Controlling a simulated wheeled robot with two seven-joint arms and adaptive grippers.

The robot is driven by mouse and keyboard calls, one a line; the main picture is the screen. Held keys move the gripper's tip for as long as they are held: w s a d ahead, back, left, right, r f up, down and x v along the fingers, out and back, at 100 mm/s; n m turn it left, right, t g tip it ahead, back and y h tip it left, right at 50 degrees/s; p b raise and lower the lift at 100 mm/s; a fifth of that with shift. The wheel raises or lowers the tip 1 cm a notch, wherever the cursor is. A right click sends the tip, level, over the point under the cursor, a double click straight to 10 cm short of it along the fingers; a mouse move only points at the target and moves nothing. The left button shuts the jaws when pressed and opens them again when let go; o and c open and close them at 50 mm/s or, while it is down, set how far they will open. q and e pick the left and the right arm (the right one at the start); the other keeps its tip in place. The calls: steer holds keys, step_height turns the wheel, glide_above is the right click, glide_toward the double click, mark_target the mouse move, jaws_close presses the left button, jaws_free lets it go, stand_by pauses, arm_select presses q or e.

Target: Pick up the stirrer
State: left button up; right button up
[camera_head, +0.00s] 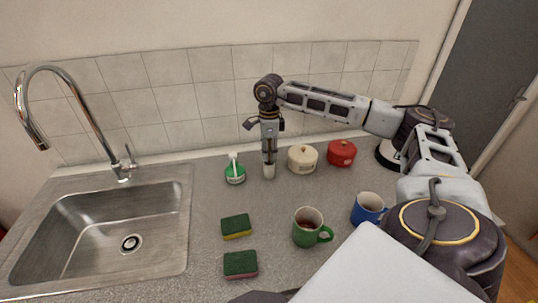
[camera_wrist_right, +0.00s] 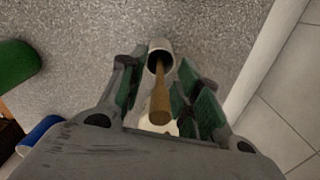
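The stirrer (camera_wrist_right: 160,92) is a wooden stick standing in a small pale cup (camera_wrist_right: 160,55). The cup also shows in the head view (camera_head: 268,171), on the counter near the back wall. My right gripper (camera_head: 269,150) points down just above this cup. In the right wrist view its two green-padded fingers (camera_wrist_right: 160,88) are apart, one on each side of the stirrer, with gaps visible between stick and pads. In the head view the stirrer is mostly hidden by the fingers. My left gripper is out of view.
Green (camera_head: 307,228) and blue (camera_head: 367,208) mugs and two sponges (camera_head: 236,226) are nearer. A sink (camera_head: 110,240) is left.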

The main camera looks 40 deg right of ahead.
jaws_close()
steer(key=shift+r, duration=0.1)
stand_by(0.3)
steer(key=shift+r+b, duration=0.3)
steer(key=shift+r, duration=4.65)
